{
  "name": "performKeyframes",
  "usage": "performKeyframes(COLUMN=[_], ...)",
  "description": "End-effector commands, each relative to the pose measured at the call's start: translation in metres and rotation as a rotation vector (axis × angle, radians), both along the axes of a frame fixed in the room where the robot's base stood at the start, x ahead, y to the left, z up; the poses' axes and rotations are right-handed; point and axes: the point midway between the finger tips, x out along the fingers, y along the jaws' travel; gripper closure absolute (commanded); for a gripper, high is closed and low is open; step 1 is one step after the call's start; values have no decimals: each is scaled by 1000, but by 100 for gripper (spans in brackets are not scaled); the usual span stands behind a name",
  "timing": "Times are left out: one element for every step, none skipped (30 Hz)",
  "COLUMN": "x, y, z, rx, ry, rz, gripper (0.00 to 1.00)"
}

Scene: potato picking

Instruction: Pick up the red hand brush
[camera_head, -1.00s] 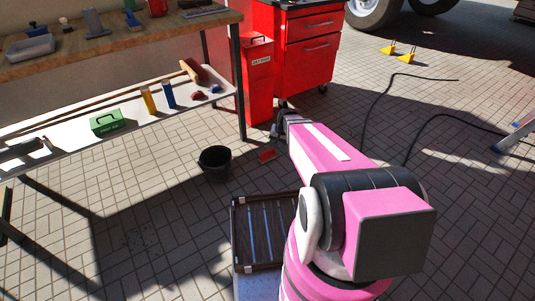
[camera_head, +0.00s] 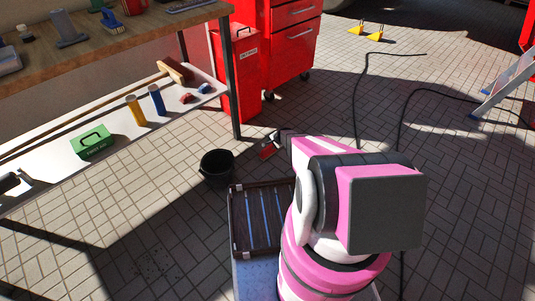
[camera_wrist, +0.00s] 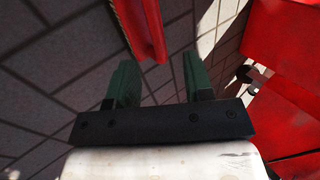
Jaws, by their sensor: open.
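The red hand brush (camera_head: 267,151) lies on the paved floor, right of the black bucket and close to my gripper (camera_head: 274,139). The arm partly hides this area in the head view. In the wrist view the brush (camera_wrist: 140,25) is a long red bar with a brownish edge, running in from the top. My gripper (camera_wrist: 159,78) has its two green fingers spread apart with nothing between them. The brush's near end shows just beyond and between the fingertips, apparently not touched. The height between them is hard to tell.
A black bucket (camera_head: 216,168) stands left of the brush. A red bin (camera_head: 239,75) and red tool cabinet (camera_head: 291,40) stand behind, close on the wrist view's right. A workbench with a shelf (camera_head: 60,165) is at left. Cables (camera_head: 359,100) lie right on open paving.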

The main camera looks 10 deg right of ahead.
Motion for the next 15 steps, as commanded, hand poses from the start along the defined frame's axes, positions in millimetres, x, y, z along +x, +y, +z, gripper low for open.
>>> performKeyframes(x=[6, 8, 10, 11, 12, 12, 13, 13, 14, 15, 16, 18, 20, 21, 24], y=[3, 4, 6, 7, 8, 9, 9, 9, 10, 11, 11, 13, 14, 15, 16], z=[-10, -13, -17, -20, -21, -23, -23, -24, -26, -28, -31, -36, -39, -43, -49], rx=[0, 0, 0, 0, 0, 0, 0, 0, 0, -1, -1, -1, -1, -1, -1], ry=[1, 1, 1, 1, 1, 1, 1, 1, 1, 1, 1, 0, 0, 0, 0], rz=[1, 1, 2, 3, 3, 3, 3, 3, 3, 4, 4, 3, 3, 3, 3], gripper=[53, 53, 53, 53, 53, 53, 53, 53, 53, 53, 53, 53, 53, 53, 53])
